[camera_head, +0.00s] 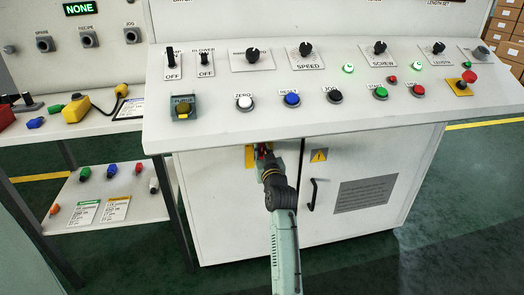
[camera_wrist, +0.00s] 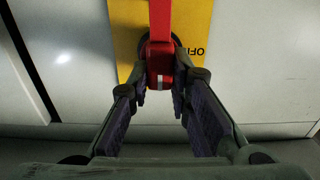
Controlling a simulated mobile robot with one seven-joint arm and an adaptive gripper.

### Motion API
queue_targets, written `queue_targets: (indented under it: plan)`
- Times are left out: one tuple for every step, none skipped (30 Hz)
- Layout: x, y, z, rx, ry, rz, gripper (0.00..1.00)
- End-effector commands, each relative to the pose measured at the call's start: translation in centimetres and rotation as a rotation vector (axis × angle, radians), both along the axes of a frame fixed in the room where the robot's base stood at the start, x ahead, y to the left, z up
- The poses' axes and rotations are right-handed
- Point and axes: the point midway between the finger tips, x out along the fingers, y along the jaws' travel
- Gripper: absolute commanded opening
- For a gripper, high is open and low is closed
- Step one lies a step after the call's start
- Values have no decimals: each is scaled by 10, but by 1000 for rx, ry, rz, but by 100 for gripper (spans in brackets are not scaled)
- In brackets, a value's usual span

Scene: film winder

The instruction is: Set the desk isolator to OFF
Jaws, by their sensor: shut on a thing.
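The desk isolator is a red rotary handle on a yellow plate (camera_head: 250,158) on the cabinet front, just below the desk edge. In the wrist view, the red handle (camera_wrist: 161,60) has a white mark at its near end and stands along the picture's vertical. My gripper (camera_wrist: 160,88) is shut on the near end of the red handle, one finger on each side. In the head view, my gripper (camera_head: 267,165) hides much of the isolator.
The sloped control desk (camera_head: 215,130) overhangs just above my gripper. A black door handle (camera_head: 312,194) and a warning label (camera_head: 319,156) are to its right. A side table (camera_head: 70,128) with a lower shelf stands at left. The floor in front is clear.

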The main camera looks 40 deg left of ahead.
Motion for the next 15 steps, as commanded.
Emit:
queue_targets:
  plan:
    - [0,0,0,0,0,0,9]
    - [0,0,0,0,0,0,7]
    - [0,0,0,0,0,0,4]
    - [0,0,0,0,0,0,2]
    - [0,0,0,0,0,0,0]
    - [0,0,0,0,0,0,0]
    - [0,0,0,0,0,0,0]
    - [0,0,0,0,0,0,0]
    - [0,0,0,0,0,0,0]
    - [0,0,0,0,0,0,0]
    - [0,0,0,0,0,0,0]
    - [0,0,0,-1,-2,0,0]
    - [0,0,0,-2,-2,0,0]
    - [0,0,-1,-4,-5,0,0]
    - [0,0,-1,-7,-8,0,0]
